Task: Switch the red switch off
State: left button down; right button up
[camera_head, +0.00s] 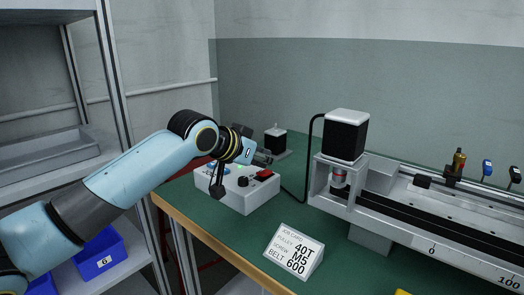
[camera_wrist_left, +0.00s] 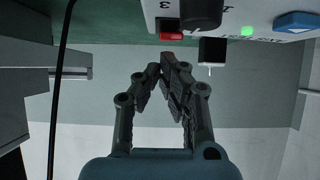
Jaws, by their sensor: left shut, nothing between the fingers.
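The red switch (camera_head: 264,174) is on the top of the white control box (camera_head: 249,200), toward its right end. It also shows in the left wrist view (camera_wrist_left: 171,36), at the upper middle. Which way it is tipped is too small to tell. My left gripper (camera_head: 265,158) reaches over the box from the left, its dark fingers just above and behind the switch. In the left wrist view the fingertips (camera_wrist_left: 166,66) are together and empty, close to the switch in the picture. Contact cannot be made out. My right gripper is not in view.
A black knob (camera_head: 243,182) stands beside the switch, and a blue button (camera_wrist_left: 296,21) is farther along the box. A white and black motor housing (camera_head: 345,136) and the gantry rail stand right. A job card (camera_head: 294,252) is in front on the green table (camera_head: 228,228).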

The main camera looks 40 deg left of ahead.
pick_arm(q)
jog(key=shift+f, duration=0.4)
jog(key=shift+s+f, duration=0.1)
jog(key=shift+s+f+t+b, duration=0.3)
jog(key=shift+s+f+t, duration=0.05)
jog(key=shift+f+t, duration=0.15)
jog(key=shift+r, duration=0.2)
jog(key=shift+w, duration=0.1)
jog(key=shift+w+r, duration=0.25)
jog(key=shift+w, duration=0.5)
